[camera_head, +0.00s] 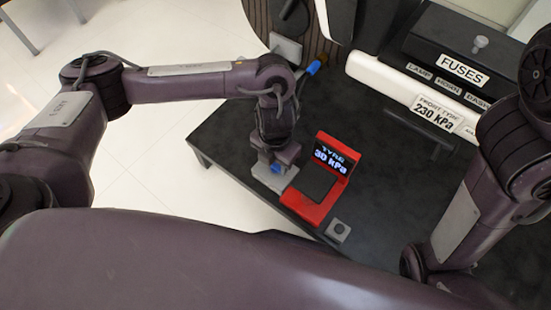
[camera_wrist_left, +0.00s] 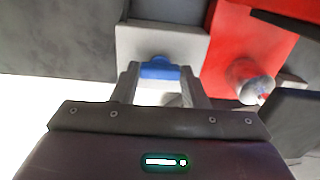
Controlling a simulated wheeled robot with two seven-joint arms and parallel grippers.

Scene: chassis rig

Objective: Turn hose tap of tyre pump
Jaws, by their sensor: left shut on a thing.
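The tyre pump (camera_head: 312,196) is a red unit on the black table, with a display reading "TYRE 30 kPa". Its red body also shows in the left wrist view (camera_wrist_left: 240,45). A grey block (camera_head: 270,178) stands at the pump's left side. The blue hose tap (camera_wrist_left: 160,69) sits on the front of that grey block in the left wrist view. My left gripper (camera_wrist_left: 160,76) is shut on the blue tap, with one finger on each side of it. In the head view my left wrist hides most of the tap. My right gripper is out of view; only my right arm shows at the right.
A black box labelled "FUSES" (camera_head: 462,72) and a white bar with a "FRONT TYRE 230 kPa" label (camera_head: 440,112) stand at the back right. A small grey block (camera_head: 338,230) lies near the table's front edge. A wheel (camera_head: 300,28) is at the back.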

